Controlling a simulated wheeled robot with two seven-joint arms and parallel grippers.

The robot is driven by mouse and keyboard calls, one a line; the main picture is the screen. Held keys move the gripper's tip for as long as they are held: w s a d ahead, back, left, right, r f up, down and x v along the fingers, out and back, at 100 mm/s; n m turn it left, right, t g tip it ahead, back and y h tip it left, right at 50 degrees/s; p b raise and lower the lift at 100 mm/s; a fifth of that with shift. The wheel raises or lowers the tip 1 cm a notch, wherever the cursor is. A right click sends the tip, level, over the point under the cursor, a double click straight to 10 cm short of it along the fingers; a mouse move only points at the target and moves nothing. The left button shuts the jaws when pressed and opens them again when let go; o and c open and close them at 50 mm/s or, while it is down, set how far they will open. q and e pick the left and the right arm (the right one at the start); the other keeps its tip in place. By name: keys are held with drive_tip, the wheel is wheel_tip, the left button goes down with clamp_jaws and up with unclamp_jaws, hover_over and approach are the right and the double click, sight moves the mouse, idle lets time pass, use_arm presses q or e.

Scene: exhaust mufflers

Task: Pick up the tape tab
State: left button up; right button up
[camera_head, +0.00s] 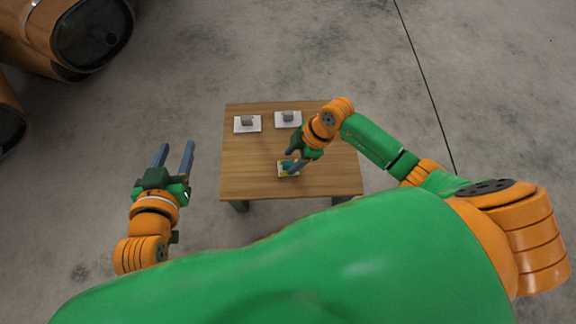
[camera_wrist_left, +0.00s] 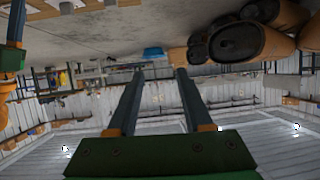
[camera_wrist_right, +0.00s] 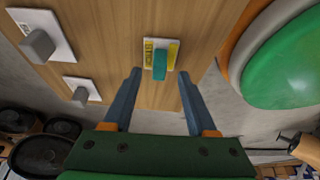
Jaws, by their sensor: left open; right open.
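The tape tab appears as a teal piece (camera_wrist_right: 159,65) on a small white and yellow card (camera_wrist_right: 148,58) on the wooden table. In the head view the card (camera_head: 282,173) lies near the table's front middle, partly hidden by my right gripper. My right gripper (camera_head: 292,161) is open above the card. In the right wrist view its fingers (camera_wrist_right: 158,74) stand apart, with the teal piece ahead between them and nothing held. My left gripper (camera_head: 175,148) is open and empty, off the table's left side; its fingers also show in the left wrist view (camera_wrist_left: 160,72).
Two white plates, one left (camera_head: 240,129) and one right (camera_head: 280,124), each bear a grey block on the wooden table (camera_head: 245,180) toward its far side. The table's left front and right front are bare. Large brown and black mufflers (camera_head: 60,30) stand at the far left on the floor.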

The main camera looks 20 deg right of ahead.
sight(288, 163)
drive_tip(key=shift+b+x, duration=0.65)
drive_tip(key=shift+x, duration=0.3)
drive_tip(key=shift+w+a+f+b, duration=0.1)
drive_tip(key=shift+a+f+b, duration=0.2)
drive_tip(key=shift+f, duration=0.2)
use_arm(q)
wheel_tip(288, 163, up, 15)
drive_tip(key=d+t+h, duration=0.2)
drive_tip(key=t+h, duration=0.1)
drive_tip(key=t, duration=0.5)
drive_tip(key=shift+w+f+m, duration=0.2)
drive_tip(key=shift+w+m, duration=0.2)
use_arm(e)
clamp_jaws()
